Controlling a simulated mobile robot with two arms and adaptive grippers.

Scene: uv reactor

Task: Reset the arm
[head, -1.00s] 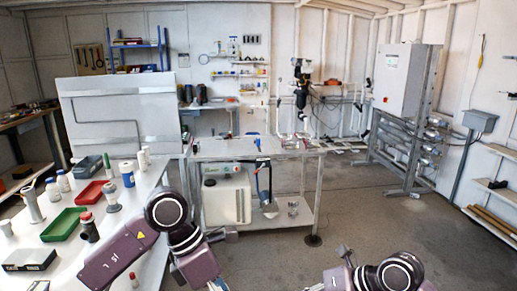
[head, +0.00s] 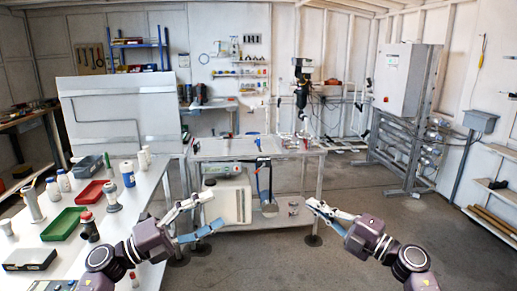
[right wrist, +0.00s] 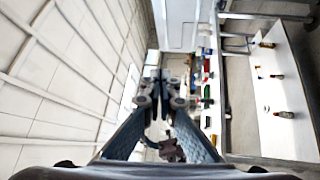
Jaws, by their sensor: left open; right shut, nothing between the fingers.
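My left gripper (head: 217,210) is in the head view, in front of the metal workbench. Its two fingers are spread apart and nothing is between them. My right gripper (head: 312,205) is to the right of it, in front of the bench's right leg, with its fingers together and empty. It also shows in the right wrist view (right wrist: 157,80), with its fingers closed and no object held. Both grippers point inward and appear raised, apart from each other.
A white table (head: 152,180) at the left holds bottles, a green tray (head: 64,224) and a red tray (head: 90,193). The metal workbench (head: 225,149) stands ahead, with a white container (head: 228,200) on its lower shelf. A grey cabinet (head: 400,80) on a frame stands right. Floor is clear at right.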

